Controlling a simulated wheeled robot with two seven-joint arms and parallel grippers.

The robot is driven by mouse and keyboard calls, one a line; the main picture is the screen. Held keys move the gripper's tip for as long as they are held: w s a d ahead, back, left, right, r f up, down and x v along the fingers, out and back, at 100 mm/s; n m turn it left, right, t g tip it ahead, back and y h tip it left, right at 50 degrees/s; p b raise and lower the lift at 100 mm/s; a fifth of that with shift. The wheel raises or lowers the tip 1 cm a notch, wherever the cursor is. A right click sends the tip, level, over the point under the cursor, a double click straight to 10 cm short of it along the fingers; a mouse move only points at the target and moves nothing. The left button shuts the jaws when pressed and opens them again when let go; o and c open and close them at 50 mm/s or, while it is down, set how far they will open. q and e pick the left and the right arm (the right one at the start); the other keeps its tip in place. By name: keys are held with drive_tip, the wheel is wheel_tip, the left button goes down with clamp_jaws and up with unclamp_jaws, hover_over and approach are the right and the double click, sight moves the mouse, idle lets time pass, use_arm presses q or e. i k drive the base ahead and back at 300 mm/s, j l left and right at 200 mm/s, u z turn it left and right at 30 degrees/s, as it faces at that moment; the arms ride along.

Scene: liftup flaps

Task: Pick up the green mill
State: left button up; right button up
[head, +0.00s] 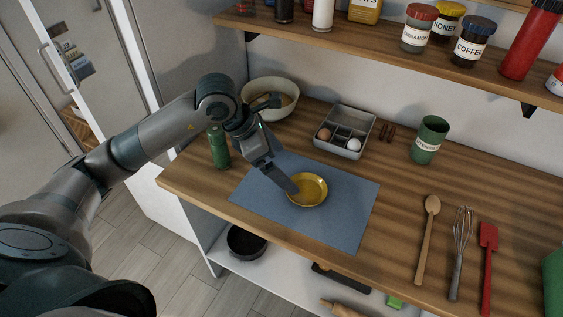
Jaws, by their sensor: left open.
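The green mill (219,147) stands upright on the wooden counter, near its left end and just left of the blue mat (335,225). My left gripper (281,177) is to the right of the mill, above the mat and close to the yellow plate. It is open, with nothing seen in it, and apart from the mill. My right gripper is not in view.
A yellow plate (321,190) lies on the mat. Behind stand a cream bowl (257,110), a grey divided tray (367,127) with eggs and a green canister (429,140). A wooden spoon (425,245), whisk and red spatula lie right. A shelf with jars hangs above.

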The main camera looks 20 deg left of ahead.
sight(221, 156)
drive_tip(key=u, duration=1.25)
